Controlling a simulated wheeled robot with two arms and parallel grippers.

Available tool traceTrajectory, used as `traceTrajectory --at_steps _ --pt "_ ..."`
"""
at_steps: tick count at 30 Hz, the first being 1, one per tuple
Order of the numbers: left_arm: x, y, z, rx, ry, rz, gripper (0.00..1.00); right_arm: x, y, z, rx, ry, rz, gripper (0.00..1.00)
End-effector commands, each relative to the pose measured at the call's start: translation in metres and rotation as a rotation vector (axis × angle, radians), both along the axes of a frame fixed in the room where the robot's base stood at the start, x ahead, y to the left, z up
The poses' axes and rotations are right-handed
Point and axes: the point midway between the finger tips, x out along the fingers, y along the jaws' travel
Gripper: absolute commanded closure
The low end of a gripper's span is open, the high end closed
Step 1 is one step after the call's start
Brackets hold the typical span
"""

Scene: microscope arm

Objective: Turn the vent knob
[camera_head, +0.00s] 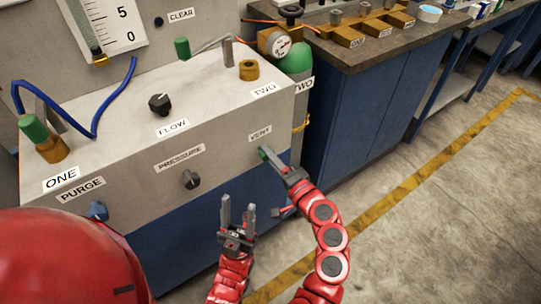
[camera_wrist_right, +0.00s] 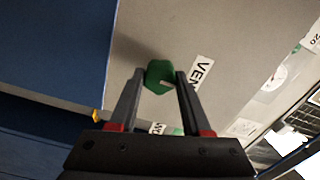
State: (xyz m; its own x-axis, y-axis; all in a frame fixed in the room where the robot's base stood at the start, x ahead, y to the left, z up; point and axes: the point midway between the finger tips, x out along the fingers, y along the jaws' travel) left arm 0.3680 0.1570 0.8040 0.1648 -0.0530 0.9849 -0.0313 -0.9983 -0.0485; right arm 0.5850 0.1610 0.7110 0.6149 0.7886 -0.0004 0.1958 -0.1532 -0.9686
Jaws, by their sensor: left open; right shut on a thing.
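The green vent knob (camera_head: 262,153) is on the front face of the grey box, just below the "VENT" label (camera_head: 260,134). My right gripper (camera_head: 270,158) is at the knob, its fingers on either side of it. In the right wrist view the knob (camera_wrist_right: 160,74) sits between the two fingertips (camera_wrist_right: 159,82), and the jaws are shut on it. The fingers cover part of the knob in the head view. My left gripper (camera_head: 238,212) is open and empty, pointing up, in front of the box and lower left of the right gripper.
The grey box (camera_head: 120,150) also carries a black pressure knob (camera_head: 190,179), a blue purge knob (camera_head: 97,211) and a black flow knob (camera_head: 159,104). A green gas cylinder (camera_head: 297,60) and a blue bench (camera_head: 360,110) stand to the right. Floor at right is clear.

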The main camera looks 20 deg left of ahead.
Motion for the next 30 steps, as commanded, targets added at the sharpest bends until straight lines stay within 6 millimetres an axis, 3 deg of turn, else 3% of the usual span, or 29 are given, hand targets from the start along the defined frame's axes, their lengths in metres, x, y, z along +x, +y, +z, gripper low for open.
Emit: traceTrajectory --at_steps 11,12,17,30 --pt "0.0000 0.0000 0.0002 0.000 0.000 0.000 0.50 0.0005 -0.0006 0.0002 0.004 0.004 -0.002 1.00" --pt "0.0000 0.0000 0.0002 0.000 0.000 0.000 0.50 0.0004 -0.0006 0.0001 0.004 0.004 -0.002 0.50" --pt "0.0000 0.0000 0.0002 0.000 0.000 0.000 0.50 0.0003 -0.0004 0.0000 0.003 0.004 -0.002 0.22" --pt "0.0000 0.0000 0.0009 0.000 0.000 0.000 0.50 -0.0070 -0.0086 -0.0008 0.004 0.006 0.000 0.22"
